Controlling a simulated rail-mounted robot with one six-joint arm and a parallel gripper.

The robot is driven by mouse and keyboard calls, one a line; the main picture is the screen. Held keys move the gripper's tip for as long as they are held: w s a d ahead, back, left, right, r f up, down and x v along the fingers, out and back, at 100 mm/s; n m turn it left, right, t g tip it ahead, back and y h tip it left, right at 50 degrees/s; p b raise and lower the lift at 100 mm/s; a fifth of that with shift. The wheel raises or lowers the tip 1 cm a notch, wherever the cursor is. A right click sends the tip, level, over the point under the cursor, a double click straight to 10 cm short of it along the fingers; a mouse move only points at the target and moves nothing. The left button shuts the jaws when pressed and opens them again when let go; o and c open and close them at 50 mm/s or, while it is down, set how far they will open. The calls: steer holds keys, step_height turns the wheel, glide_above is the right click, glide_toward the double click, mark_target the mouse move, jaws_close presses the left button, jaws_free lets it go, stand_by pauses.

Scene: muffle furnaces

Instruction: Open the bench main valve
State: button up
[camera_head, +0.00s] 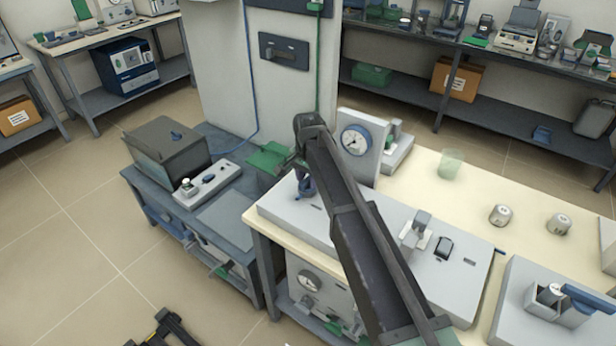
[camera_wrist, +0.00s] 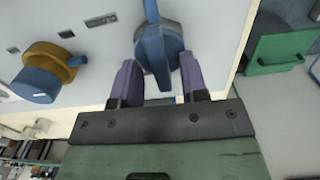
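In the wrist view, a blue valve handle (camera_wrist: 158,48) with a long narrow lever is mounted on a pale grey panel (camera_wrist: 105,60). I take it for the bench main valve, though no label is readable. My gripper (camera_wrist: 159,82) has two purple fingers spread on either side of the handle's lower end. Gaps show between the fingers and the narrow lever; firm contact is not visible. In the head view, my gripper (camera_head: 303,178) is at the left end of the pale bench unit (camera_head: 285,205), largely hidden by my arm.
A brass-coloured knob with a blue handle (camera_wrist: 42,75) sits left of the valve in the wrist view. In the head view, a panel with a round gauge (camera_head: 356,140) stands just right of my arm. A green pad (camera_head: 268,157) and a dark box (camera_head: 166,150) are to the left.

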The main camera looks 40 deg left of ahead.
mark_target(308, 178)
step_height(308, 178, up, 11)
steer(key=p, duration=1)
steer(key=shift+p, duration=0.4)
steer(key=shift+f, duration=0.1)
